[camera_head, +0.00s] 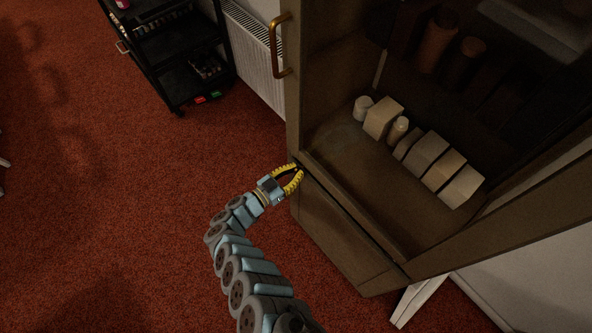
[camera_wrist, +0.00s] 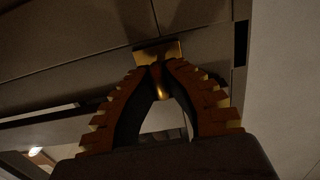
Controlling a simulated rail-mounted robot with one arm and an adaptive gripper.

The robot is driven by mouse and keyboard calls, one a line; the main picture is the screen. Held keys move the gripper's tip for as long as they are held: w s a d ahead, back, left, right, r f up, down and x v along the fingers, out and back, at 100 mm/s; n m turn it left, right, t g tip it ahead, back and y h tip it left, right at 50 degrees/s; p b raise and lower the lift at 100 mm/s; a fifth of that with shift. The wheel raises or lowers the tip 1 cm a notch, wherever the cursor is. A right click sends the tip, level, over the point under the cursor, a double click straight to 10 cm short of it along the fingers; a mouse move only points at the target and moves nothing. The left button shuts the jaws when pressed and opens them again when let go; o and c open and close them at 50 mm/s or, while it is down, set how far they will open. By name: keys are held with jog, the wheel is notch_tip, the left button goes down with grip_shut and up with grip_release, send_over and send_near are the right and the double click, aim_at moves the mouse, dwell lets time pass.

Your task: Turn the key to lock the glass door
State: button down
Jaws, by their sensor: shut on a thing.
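My gripper (camera_head: 298,169) has two yellow ridged fingers and reaches the lower left edge of the wooden cabinet's glass door (camera_head: 291,105). In the wrist view, the fingertips (camera_wrist: 164,67) meet on a small brass key (camera_wrist: 162,89), whose rounded end shows between them. A brass plate (camera_wrist: 158,48) lies on the wood just behind the fingertips. The gripper is shut on the key. The key's far end and the keyhole are hidden by the fingers. In the head view the key is too small to make out. The door looks closed against the cabinet.
A brass handle (camera_head: 281,46) sticks out from the door's left side, above my gripper. Pale boxes (camera_head: 427,152) and jars stand behind the glass. A black shelf cart (camera_head: 172,62) and a white radiator (camera_head: 251,52) stand behind. The red carpet (camera_head: 110,200) at left is mostly clear.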

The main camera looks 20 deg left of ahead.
jog(key=shift+f, duration=0.1)
jog(key=c, duration=1.1)
grip_release()
jog(key=shift+d, duration=0.1)
jog(key=shift+s, duration=0.1)
jog(key=v, duration=1.2)
